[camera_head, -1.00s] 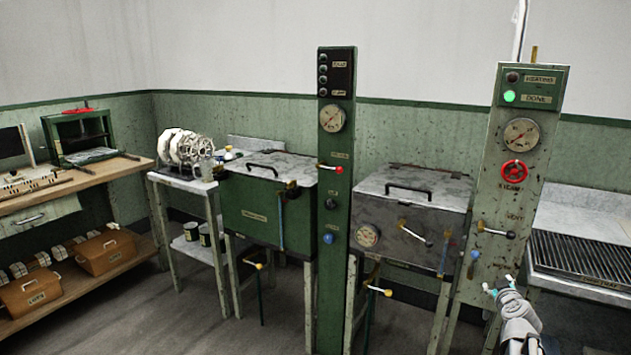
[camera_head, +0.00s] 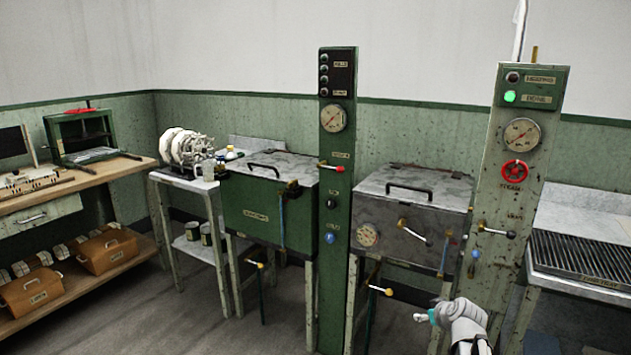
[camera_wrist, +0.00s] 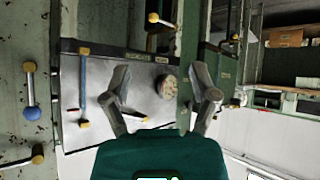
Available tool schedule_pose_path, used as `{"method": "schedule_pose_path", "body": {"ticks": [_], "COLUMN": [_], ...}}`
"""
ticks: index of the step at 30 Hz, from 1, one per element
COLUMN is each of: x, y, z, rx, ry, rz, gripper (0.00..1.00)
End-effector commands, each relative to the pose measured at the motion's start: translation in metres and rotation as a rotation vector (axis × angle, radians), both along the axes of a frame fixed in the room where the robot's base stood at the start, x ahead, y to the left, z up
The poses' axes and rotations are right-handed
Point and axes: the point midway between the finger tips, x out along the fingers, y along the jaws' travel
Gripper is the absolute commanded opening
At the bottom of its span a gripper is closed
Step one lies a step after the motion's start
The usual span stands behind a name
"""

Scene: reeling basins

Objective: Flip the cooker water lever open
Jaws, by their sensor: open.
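The grey cooker (camera_head: 385,213) stands right of centre, with a lidded top, a gauge and a black-knobbed handle on its front. In the wrist view, the blue-knobbed lever (camera_wrist: 30,95) is at the left, outside my fingers. My gripper (camera_head: 425,317) is below and left of that lever, in front of the cooker's lower part. Its fingers (camera_wrist: 162,90) are spread and empty, apart from everything.
The column also has a red steam wheel (camera_head: 515,170), a black-knobbed vent lever (camera_head: 497,232) and a lit green lamp. A yellow-knobbed lever (camera_head: 380,290) sticks out below the cooker. A green column (camera_head: 335,190) stands left, and a grated table (camera_head: 585,255) right.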

Motion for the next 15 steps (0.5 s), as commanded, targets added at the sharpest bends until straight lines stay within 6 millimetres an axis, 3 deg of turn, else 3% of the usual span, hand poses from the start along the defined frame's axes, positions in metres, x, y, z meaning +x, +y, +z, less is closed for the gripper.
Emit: {"method": "schedule_pose_path", "body": {"ticks": [1, 6, 9, 15], "x": [-0.010, -0.045, -0.069, -0.112], "y": [0.020, 0.070, 0.094, 0.122], "z": [-0.008, -0.033, -0.045, -0.059], "rx": [0.020, 0.069, 0.076, 0.053], "ry": [0.062, 0.297, 0.436, 0.651], "rz": [0.014, 0.004, -0.026, -0.122], "gripper": [0.76, 0.76, 0.76, 0.76]}}
